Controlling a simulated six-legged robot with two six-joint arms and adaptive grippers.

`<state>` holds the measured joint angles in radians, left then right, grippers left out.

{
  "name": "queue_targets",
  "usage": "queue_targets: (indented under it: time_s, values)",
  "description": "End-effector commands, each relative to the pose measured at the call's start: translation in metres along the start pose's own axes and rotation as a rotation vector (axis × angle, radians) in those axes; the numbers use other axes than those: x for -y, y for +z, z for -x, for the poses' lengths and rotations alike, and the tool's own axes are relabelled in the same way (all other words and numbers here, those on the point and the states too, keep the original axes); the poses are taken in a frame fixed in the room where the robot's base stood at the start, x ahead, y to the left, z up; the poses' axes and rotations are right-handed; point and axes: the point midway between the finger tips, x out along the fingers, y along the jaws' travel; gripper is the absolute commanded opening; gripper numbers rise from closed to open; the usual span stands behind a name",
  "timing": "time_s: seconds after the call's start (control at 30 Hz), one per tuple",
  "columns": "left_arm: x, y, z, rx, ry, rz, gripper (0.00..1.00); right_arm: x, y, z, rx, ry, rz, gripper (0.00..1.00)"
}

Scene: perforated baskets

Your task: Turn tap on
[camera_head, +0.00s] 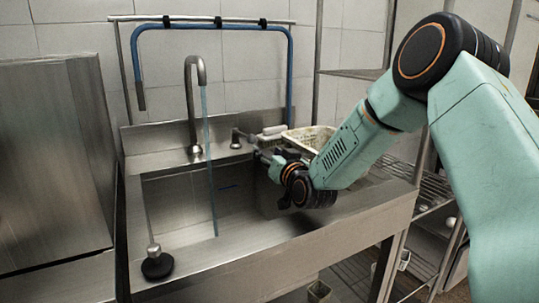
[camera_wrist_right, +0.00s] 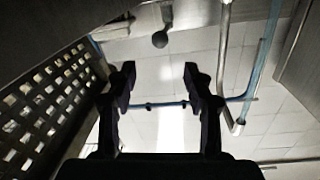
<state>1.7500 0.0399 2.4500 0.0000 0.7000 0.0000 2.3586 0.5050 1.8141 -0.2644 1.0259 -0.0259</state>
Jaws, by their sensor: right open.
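The steel tap (camera_head: 194,105) rises in a hook shape behind the sink. A thin bluish stream (camera_head: 210,165) runs from its spout down into the basin. A small lever fitting (camera_head: 238,136) stands on the sink's back ledge, right of the tap. My right gripper (camera_head: 264,157) is just right of and in front of that fitting. In the right wrist view the gripper (camera_wrist_right: 159,72) has its fingers spread, with nothing between them. A dark round knob (camera_wrist_right: 160,40) shows beyond the gap between the fingertips; I see no contact. My left gripper is out of view.
A pale basket (camera_head: 308,137) stands behind my right forearm; a perforated wall (camera_wrist_right: 45,105) is close on the left in the wrist view. A blue hose (camera_head: 220,28) hangs on a rail above the sink (camera_head: 155,215). A steel cabinet (camera_head: 50,160) stands left.

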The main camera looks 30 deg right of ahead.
Motion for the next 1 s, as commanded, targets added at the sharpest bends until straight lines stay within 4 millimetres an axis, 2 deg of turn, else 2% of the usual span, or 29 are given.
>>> queue_targets:
  time_s: [0.23,0.37,0.47,0.6,0.83,1.0]
  values:
    - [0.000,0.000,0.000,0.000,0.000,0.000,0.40,0.000,0.000,0.000,0.000,0.000,0.001,0.51]
    - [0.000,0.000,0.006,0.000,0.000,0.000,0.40,0.004,0.008,0.001,0.024,-0.006,0.014,0.40]
    - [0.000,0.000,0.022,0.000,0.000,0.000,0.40,0.025,0.022,-0.002,0.068,-0.034,0.068,0.31]
    - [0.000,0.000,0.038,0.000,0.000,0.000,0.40,0.049,0.031,-0.013,0.067,-0.041,0.320,0.19]
    - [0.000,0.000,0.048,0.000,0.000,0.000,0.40,0.068,0.033,-0.023,0.033,-0.029,0.725,0.00]
    - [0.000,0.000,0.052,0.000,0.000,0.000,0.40,0.077,0.028,-0.029,0.003,-0.002,1.009,0.00]
